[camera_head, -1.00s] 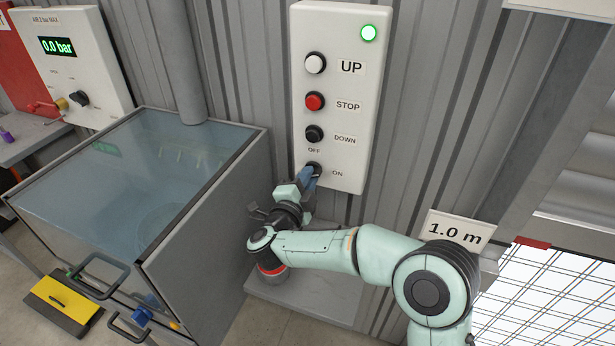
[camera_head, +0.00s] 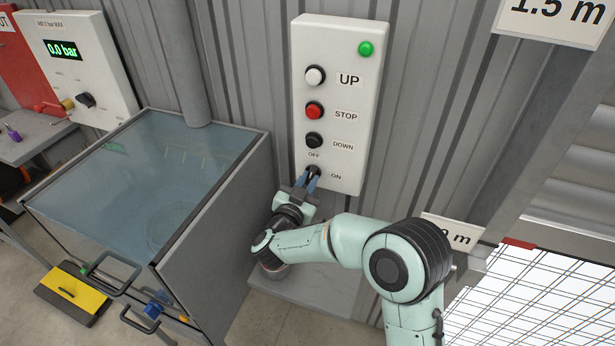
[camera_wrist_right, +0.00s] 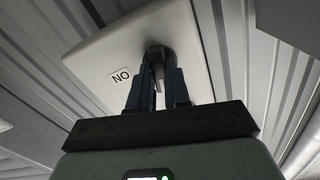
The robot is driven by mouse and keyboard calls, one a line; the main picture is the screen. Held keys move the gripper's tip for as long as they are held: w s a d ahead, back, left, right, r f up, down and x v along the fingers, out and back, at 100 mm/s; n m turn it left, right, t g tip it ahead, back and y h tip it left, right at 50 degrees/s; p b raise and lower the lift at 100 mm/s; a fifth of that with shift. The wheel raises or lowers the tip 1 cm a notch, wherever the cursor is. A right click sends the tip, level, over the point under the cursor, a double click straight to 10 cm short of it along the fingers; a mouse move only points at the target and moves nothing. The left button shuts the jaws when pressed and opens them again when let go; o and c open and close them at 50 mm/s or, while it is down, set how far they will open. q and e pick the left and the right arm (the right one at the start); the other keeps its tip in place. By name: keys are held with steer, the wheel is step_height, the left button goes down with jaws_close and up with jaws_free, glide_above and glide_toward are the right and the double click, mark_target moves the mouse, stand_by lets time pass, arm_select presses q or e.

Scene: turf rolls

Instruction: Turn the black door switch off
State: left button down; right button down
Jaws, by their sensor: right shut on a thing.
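The black door switch (camera_head: 314,170) is a rotary knob at the bottom of the white control panel (camera_head: 351,45). An OFF label is above it and an ON label to its right. My right gripper (camera_head: 307,180) is shut on the knob, its dark blue fingers on either side of it. The right wrist view shows the knob (camera_wrist_right: 158,53) between the fingertips (camera_wrist_right: 157,82), its grip standing roughly in line with the fingers. The panel's green lamp (camera_head: 366,49) looks dull, without a bright glow. My left gripper is out of view.
White UP (camera_head: 315,75), red STOP (camera_head: 314,110) and black DOWN (camera_head: 314,140) buttons sit above the switch. A glass-topped grey cabinet (camera_head: 215,215) stands close left of my right arm. A mesh door (camera_head: 545,300) is at right.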

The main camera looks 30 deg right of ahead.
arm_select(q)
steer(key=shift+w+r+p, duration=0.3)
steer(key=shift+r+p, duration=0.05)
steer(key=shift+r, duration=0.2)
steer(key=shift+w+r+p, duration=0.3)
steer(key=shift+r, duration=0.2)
arm_select(e)
steer(key=shift+n, duration=1.4)
steer(key=c, duration=1.1)
jaws_free()
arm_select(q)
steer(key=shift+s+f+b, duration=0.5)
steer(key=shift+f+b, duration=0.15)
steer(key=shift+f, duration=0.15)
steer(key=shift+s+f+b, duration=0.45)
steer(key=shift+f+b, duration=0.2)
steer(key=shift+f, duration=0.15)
arm_select(e)
steer(key=shift+v, duration=6.75)
